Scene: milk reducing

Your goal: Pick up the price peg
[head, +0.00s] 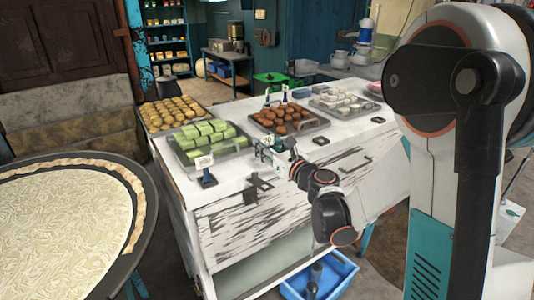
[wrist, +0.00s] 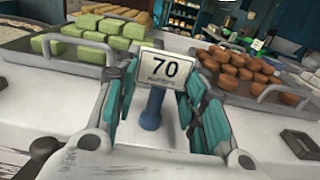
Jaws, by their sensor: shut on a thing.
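The price peg (wrist: 163,68) is a small white card marked 70 on a blue stem. In the wrist view it stands upright between the two teal fingers of my gripper (wrist: 155,108). In the head view my gripper (head: 270,153) is at the front part of the white counter, between the tray of green blocks and the tray of brown balls. The peg is small and partly hidden there.
The white counter (head: 235,190) carries a tray of green blocks (head: 208,135), a tray of brown balls (head: 280,119) and a tray of white pieces (head: 345,103). Another price peg (head: 207,175) stands at the front left. A large round pan (head: 60,210) is at left.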

